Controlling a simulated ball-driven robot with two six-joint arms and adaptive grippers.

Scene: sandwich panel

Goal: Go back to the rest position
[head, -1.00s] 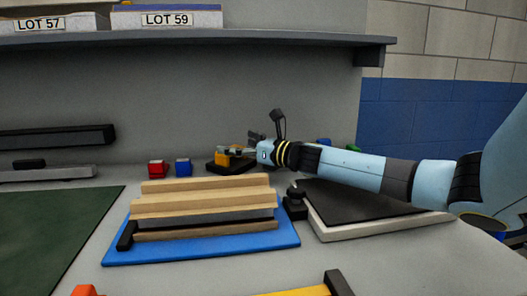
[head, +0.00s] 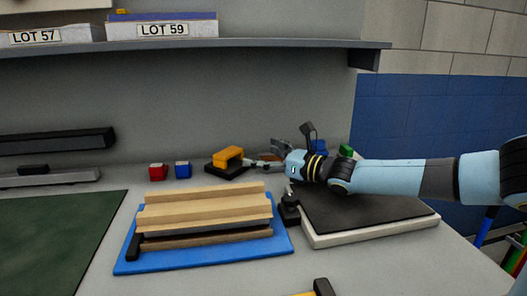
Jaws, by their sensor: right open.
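My right arm comes in from the right, and its gripper (head: 270,162) is open and empty at the back of the bench. Its fingers point left, just right of a yellow-orange block-like tool (head: 228,156) on a black base (head: 236,171); a small gap seems to lie between them. A stack of light wood strips (head: 204,206) with a grey layer lies on a blue board (head: 195,260) in front.
A dark panel on a white slab (head: 370,237) lies under my right arm. Red (head: 158,172) and blue (head: 183,170) cubes stand at the back. A green mat (head: 55,240) lies left. A shelf (head: 200,48) with lot boxes hangs above.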

